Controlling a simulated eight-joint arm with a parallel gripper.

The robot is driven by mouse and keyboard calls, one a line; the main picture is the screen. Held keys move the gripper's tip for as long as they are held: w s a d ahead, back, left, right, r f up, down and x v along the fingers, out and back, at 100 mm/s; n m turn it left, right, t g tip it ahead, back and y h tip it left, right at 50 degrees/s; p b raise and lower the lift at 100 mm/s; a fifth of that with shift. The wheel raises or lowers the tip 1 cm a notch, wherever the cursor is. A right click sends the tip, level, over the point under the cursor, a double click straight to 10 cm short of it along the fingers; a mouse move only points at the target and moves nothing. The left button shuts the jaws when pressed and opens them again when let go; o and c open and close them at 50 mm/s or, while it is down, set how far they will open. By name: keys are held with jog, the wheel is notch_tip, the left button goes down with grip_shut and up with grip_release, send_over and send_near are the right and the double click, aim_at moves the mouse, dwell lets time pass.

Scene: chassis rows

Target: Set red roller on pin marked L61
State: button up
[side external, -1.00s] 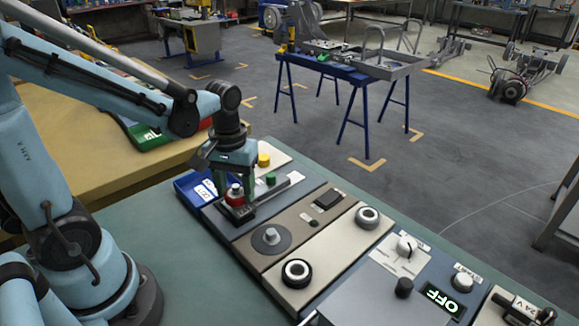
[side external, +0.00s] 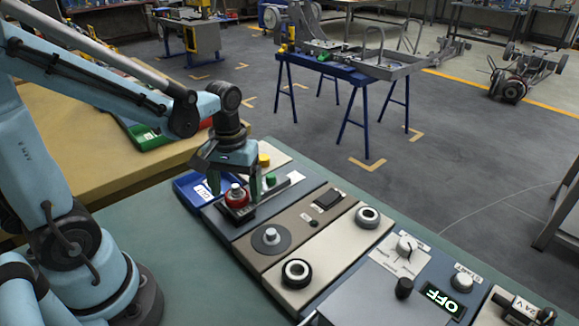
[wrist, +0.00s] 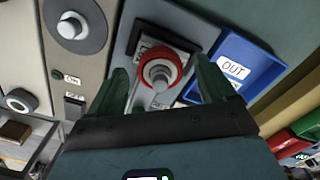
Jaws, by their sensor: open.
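The red roller (side external: 236,199) sits upright around a silver pin on a dark base on the blue-grey panel. In the wrist view the red roller (wrist: 173,57) is a red ring around the pin's metal top, between my fingers. My gripper (side external: 235,186) is open, with one green finger on each side of the roller. In the wrist view my gripper (wrist: 165,80) shows a gap between each finger and the roller. A white label (wrist: 140,48) beside the base is partly hidden and cannot be read.
A blue tray marked OUT (wrist: 246,67) is beside the panel. A green knob (side external: 270,180) and a yellow one (side external: 264,160) stand behind the roller. A grey disc with a pin (side external: 271,239) and a black-rimmed ring (side external: 297,272) are nearer the camera.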

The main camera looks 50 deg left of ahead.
notch_tip(320, 180, up, 12)
dwell(0.9)
jog(key=shift+r, duration=0.15)
notch_tip(320, 180, up, 7)
dwell(0.8)
dwell(0.5)
jog(key=d+f+m+t, duration=0.4)
jog(key=f+m+t, duration=0.2)
jog(key=f, duration=0.6)
jog(key=shift+d+m+t, duration=0.2)
jog(key=shift+m+t, duration=0.2)
jog(key=shift+t, duration=0.2)
